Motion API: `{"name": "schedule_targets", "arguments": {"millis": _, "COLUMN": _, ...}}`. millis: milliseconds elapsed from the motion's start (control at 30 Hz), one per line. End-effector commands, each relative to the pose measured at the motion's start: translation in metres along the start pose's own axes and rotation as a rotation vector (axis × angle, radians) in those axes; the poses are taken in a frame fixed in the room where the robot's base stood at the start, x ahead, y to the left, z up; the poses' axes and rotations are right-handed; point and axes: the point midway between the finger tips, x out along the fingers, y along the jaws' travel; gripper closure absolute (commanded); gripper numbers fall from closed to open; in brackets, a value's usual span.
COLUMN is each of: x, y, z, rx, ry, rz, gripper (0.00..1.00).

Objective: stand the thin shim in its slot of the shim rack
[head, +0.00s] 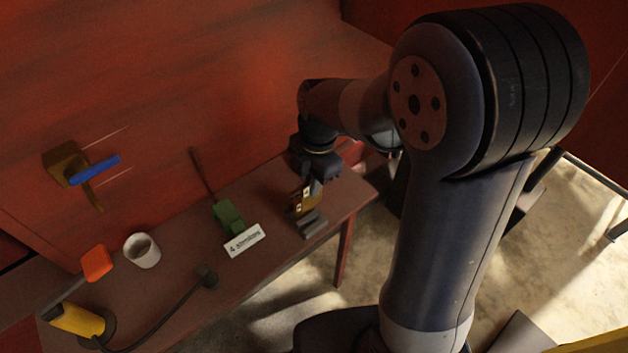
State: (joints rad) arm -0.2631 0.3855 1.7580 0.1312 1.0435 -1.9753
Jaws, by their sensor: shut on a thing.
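My gripper (314,185) is over the right end of the bench, pointing down, seen small in the head view. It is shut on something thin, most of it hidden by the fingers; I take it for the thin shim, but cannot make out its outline. Just below the fingertips stands a small brown block with pale marks (297,206), likely the shim rack. Its slots are too small and dark to tell apart. Whether the held piece touches the block or is in a slot, I cannot tell.
Dark grey stepped pieces (312,224) lie by the bench's front edge. Left along the bench (180,235) are a white card (244,240), a green-handled tool (228,216), a dark cable end (207,276), a white cup (142,250), an orange-headed tool (97,262) and a yellow object (77,320).

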Motion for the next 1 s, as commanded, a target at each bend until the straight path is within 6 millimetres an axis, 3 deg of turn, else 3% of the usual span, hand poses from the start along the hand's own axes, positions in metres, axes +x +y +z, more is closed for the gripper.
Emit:
{"name": "schedule_targets", "arguments": {"millis": 467, "x": 0.008, "y": 0.0, "z": 0.001, "rx": 0.003, "ry": 0.001, "rz": 0.001, "gripper": 1.0}}
{"name": "schedule_targets", "arguments": {"millis": 1000, "x": 0.055, "y": 0.0, "z": 0.007, "rx": 0.003, "ry": 0.002, "rz": 0.0, "gripper": 1.0}}
